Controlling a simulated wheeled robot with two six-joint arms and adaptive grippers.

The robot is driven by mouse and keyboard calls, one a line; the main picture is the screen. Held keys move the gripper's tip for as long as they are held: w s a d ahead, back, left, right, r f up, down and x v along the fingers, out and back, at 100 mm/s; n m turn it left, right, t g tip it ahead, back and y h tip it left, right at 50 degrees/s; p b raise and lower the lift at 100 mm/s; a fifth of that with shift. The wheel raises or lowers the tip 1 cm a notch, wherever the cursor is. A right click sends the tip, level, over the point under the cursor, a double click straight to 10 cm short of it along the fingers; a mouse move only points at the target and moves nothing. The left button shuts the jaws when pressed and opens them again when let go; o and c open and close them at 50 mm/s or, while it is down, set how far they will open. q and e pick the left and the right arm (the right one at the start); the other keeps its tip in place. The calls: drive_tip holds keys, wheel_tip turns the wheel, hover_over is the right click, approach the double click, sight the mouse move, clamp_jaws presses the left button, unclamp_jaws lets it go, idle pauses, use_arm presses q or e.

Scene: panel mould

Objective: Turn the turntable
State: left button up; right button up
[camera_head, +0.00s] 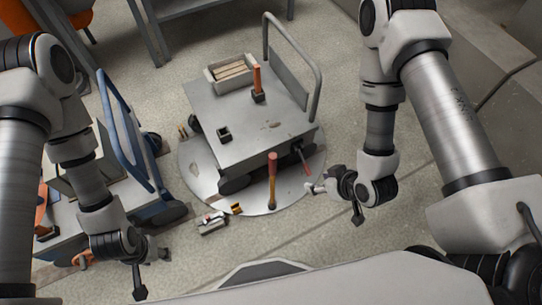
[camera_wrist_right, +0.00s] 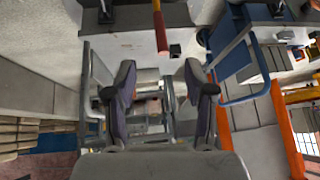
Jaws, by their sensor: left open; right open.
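The turntable (camera_head: 196,178) is a round, pale metal disc in the floor at the middle of the head view. A grey cart (camera_head: 240,128) stands on it and hides much of it. A red-orange handle (camera_head: 272,172) stands up near the turntable's front edge; a red handle (camera_wrist_right: 160,32) also shows at the top of the right wrist view. My right gripper (camera_head: 314,188) is near the turntable's right front edge. In the right wrist view its fingers (camera_wrist_right: 160,105) are apart with nothing held. My left gripper (camera_head: 163,254) is open, low at the left, apart from the turntable.
A blue-handled cart (camera_head: 125,140) stands left of the turntable. The grey cart carries a box (camera_head: 231,72) and an orange-handled post (camera_head: 257,80). A small grey item (camera_head: 212,224) lies on the floor by the front edge.

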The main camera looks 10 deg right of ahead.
sight(275, 162)
drive_tip(key=w+a+f+n+t+y+b, duration=0.3)
drive_tip(key=w+f+b, duration=0.45)
drive_tip(key=b, duration=1.05)
drive_tip(key=w+a+f+n+t+y+b, duration=0.15)
drive_tip(key=w+f+t+y+b, duration=0.35)
drive_tip(key=f+b, duration=0.95)
drive_tip(key=shift+m, duration=0.35)
drive_tip(key=w+a+r+b, duration=0.2)
drive_tip(key=b, duration=0.1)
drive_tip(key=w+a+r+b, duration=0.2)
drive_tip(key=b, duration=0.1)
drive_tip(key=shift+w+a+r, duration=0.15)
drive_tip(key=shift+w+r, duration=0.15)
drive_tip(key=shift+w, duration=0.1)
drive_tip(key=shift+w+a+r, duration=0.1)
drive_tip(key=shift+w+a, duration=0.15)
drive_tip(key=shift+w, duration=0.15)
use_arm(q)
wheel_tip(275, 162, down, 42)
drive_tip(key=shift+r, duration=0.2)
use_arm(e)
clamp_jaws()
